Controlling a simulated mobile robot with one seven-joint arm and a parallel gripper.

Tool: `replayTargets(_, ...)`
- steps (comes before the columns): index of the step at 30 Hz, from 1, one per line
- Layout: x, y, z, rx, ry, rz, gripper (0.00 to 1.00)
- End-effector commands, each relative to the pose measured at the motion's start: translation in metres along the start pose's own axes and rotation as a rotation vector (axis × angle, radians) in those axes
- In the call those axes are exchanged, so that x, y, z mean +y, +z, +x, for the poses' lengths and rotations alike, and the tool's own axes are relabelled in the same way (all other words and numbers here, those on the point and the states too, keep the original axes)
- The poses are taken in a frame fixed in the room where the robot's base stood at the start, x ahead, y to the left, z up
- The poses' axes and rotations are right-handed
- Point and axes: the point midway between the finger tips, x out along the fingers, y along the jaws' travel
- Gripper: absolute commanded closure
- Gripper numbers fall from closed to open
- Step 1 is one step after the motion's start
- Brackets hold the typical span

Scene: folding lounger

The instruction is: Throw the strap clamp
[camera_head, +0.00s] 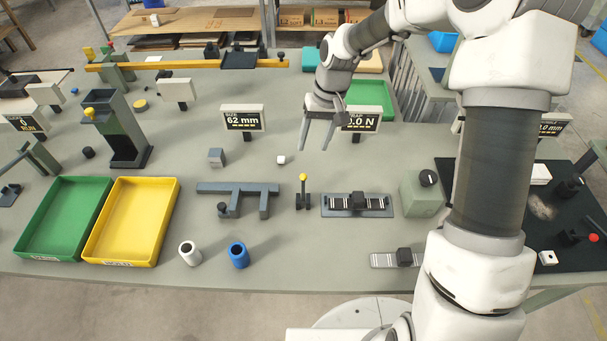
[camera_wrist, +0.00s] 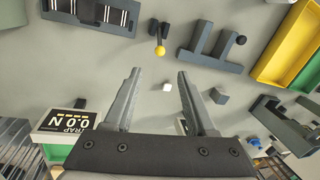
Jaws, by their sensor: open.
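A grey plate with a white-striped strap and a black buckle block (camera_head: 357,201) lies on the table right of centre. It is partly cut off at the top left of the wrist view (camera_wrist: 92,14). Just left of it stands a small black lever with a yellow knob (camera_head: 303,178), upright in the head view; it also shows in the wrist view (camera_wrist: 160,50). The display behind them (camera_head: 358,119) reads 0.0 N, its label partly hidden by my gripper. My gripper (camera_head: 314,147) is open and empty, above the table and behind the lever, its fingers apart in the wrist view (camera_wrist: 159,74).
A small white cube (camera_head: 281,160) and grey block (camera_head: 216,157) lie near a grey bracket (camera_head: 238,188). A second strap piece with a black block (camera_head: 404,257) is at the front edge. A grey-green box with a black knob (camera_head: 421,196) stands right. Yellow (camera_head: 98,247) and green trays are left.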

Motion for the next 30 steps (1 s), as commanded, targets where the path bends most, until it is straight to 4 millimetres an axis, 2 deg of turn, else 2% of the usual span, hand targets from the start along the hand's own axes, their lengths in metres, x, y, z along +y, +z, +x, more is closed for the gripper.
replayTargets(1,0.000,0.001,0.012,-0.006,-0.002,0.001,0.44)
replayTargets(9,-0.001,0.001,0.072,-0.005,-0.001,0.000,0.44)
replayTargets(15,-0.001,0.001,0.109,-0.003,-0.001,0.000,0.44)
replayTargets(21,0.000,0.000,0.129,0.001,0.000,0.001,0.44)
replayTargets(30,0.000,0.000,0.134,0.001,0.001,0.001,0.44)
